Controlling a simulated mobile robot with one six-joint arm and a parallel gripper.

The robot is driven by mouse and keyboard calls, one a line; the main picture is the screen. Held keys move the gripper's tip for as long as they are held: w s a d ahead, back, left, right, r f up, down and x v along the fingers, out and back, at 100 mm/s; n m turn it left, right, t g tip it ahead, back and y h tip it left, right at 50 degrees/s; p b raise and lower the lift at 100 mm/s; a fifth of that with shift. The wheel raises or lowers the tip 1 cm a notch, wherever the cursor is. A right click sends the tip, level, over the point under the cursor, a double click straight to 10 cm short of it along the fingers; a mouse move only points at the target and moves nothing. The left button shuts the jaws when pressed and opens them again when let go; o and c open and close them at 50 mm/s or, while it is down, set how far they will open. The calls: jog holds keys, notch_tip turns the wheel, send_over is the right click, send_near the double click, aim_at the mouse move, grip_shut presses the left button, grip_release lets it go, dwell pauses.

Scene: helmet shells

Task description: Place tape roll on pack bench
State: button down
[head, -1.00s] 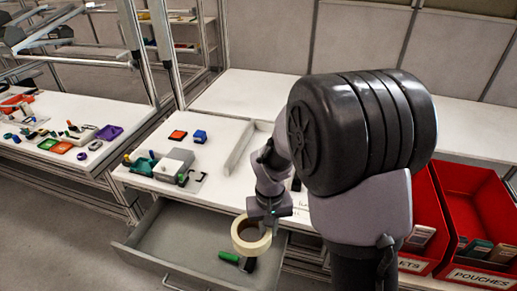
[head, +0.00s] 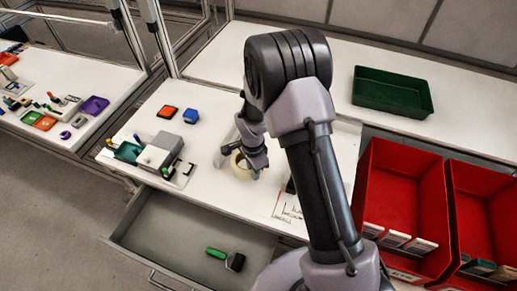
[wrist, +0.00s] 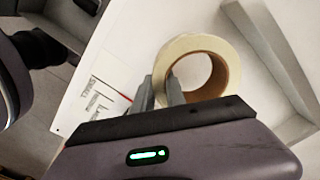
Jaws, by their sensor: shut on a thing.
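The tape roll (head: 240,168) is cream-coloured with a brown core. It is over the white pack bench (head: 222,205) in the head view, partly hidden by my arm. In the wrist view the tape roll (wrist: 226,64) shows clearly. My gripper (wrist: 168,90) is shut on its wall, one finger inside the ring and one outside. In the head view my gripper (head: 253,172) is at the near part of the bench top. I cannot tell whether the roll touches the surface.
Below the bench an open drawer (head: 165,225) holds a green-handled tool (head: 228,258). A grey fixture (head: 160,152), a red block (head: 167,112) and a blue block (head: 190,116) stand to the left. Red bins (head: 400,190) and a green tray (head: 392,90) are to the right.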

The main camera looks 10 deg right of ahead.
send_over(271, 167)
jog(key=shift+a+f+b, duration=0.1)
jog(key=shift+f+b, duration=0.3)
jog(key=shift+f, duration=0.45)
jog(key=shift+w+f+b, duration=0.15)
jog(key=shift+f+b, duration=0.35)
jog(key=shift+f, duration=0.9)
jog(key=shift+f, duration=0.2)
jog(key=c, duration=1.4)
grip_release()
jog(key=shift+o, duration=0.2)
jog(key=shift+r, duration=0.1)
